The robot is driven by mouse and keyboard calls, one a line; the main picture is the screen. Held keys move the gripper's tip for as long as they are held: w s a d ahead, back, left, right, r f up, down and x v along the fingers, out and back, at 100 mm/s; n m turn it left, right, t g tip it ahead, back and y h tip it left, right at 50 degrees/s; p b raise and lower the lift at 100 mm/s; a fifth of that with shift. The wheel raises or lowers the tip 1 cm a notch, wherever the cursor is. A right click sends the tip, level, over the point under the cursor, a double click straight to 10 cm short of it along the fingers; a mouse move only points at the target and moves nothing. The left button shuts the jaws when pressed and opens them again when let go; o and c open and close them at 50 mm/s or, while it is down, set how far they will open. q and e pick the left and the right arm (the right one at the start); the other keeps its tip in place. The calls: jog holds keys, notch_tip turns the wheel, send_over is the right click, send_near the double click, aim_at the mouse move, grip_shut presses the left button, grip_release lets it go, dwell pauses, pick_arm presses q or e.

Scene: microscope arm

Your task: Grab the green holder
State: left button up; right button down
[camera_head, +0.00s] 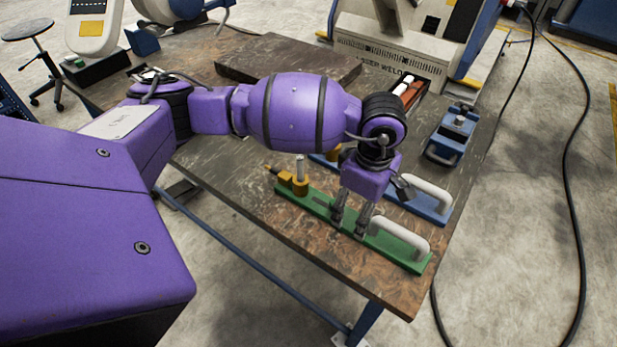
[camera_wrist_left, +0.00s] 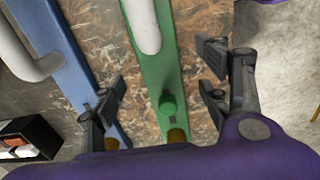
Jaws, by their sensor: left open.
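The green holder (camera_head: 318,206) is a long green bar with a white handle at its right end and yellow and brass fittings at its left end. It lies on the dark worktable near its front edge. My left gripper (camera_head: 349,226) points down over the middle of the bar, between the handle and the fittings. In the left wrist view the green holder (camera_wrist_left: 160,68) runs between the two spread fingers of my left gripper (camera_wrist_left: 163,84), with a gap on each side. The gripper is open and empty. My right gripper is not in view.
A similar blue holder (camera_head: 428,209) with a white handle lies parallel behind the green one. A blue clamp-like device (camera_head: 448,139) and a dark open box (camera_head: 407,92) stand farther back. A dark slab (camera_head: 285,60) and machines occupy the rear of the worktable (camera_head: 245,190).

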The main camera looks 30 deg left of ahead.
pick_arm(q)
notch_tip(320, 180, down, 4)
jog(key=shift+d+r, duration=0.1)
jog(key=shift+f, duration=0.35)
jog(key=shift+w, duration=0.1)
jog(key=c, duration=1.2)
grip_shut()
jog(key=shift+w+r, duration=0.1)
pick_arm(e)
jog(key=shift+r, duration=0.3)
